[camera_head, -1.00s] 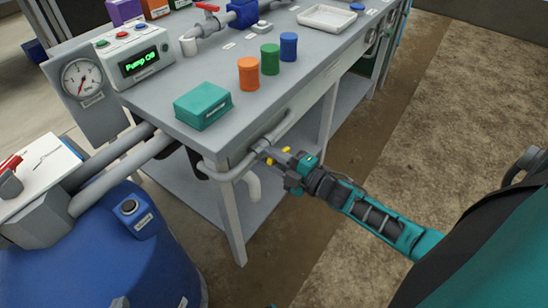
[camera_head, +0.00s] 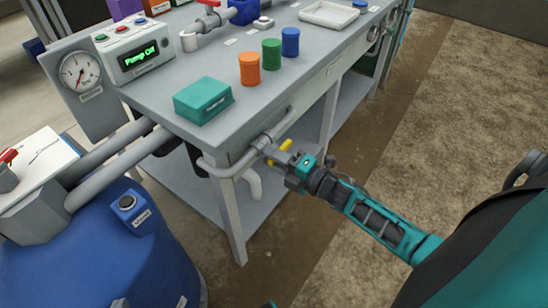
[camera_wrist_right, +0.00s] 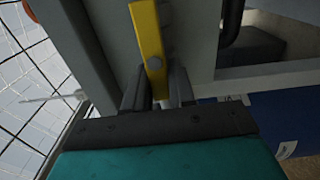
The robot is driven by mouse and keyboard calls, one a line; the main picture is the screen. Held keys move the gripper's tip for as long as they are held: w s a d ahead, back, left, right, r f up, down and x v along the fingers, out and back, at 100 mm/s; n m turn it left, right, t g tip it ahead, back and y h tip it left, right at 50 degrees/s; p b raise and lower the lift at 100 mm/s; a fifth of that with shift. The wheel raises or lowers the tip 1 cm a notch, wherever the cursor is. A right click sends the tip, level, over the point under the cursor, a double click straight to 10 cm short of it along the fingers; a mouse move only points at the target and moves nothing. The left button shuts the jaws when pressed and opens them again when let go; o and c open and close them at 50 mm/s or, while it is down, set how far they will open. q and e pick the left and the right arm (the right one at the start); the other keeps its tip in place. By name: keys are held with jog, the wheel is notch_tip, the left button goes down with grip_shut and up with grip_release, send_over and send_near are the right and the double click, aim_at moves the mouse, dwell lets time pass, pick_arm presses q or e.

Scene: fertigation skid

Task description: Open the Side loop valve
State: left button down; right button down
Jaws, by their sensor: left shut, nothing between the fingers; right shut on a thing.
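A valve with a yellow lever handle (camera_head: 286,145) sits on a grey pipe (camera_head: 239,166) at the bench's near side edge. I cannot read a label on it. My right gripper (camera_head: 278,154) reaches in from the right and is shut on the yellow handle. In the right wrist view the handle (camera_wrist_right: 149,38) passes between the dark fingers (camera_wrist_right: 158,90), with its long end beyond them. The fingers hide part of the handle and valve body in the head view. My left gripper's fingers do not show; only a teal sliver is at the bottom edge.
The bench (camera_head: 215,60) carries a teal box (camera_head: 203,100), orange, green and blue cylinders, and a red-handled valve (camera_head: 212,5). A control box (camera_head: 138,57) reads "Pump Off" beside a gauge (camera_head: 80,72). A blue tank (camera_head: 110,245) stands at left. The floor right of the bench is clear.

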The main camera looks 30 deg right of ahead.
jog(key=shift+f, duration=0.1)
jog(key=c, duration=1)
grip_release()
jog(key=shift+c, duration=0.2)
jog(key=shift+s, duration=0.1)
jog(key=p+v, duration=0.1)
jog(key=v, duration=1.1)
jog(key=shift+s+d+p, duration=0.25)
jog(key=shift+s+p, duration=0.1)
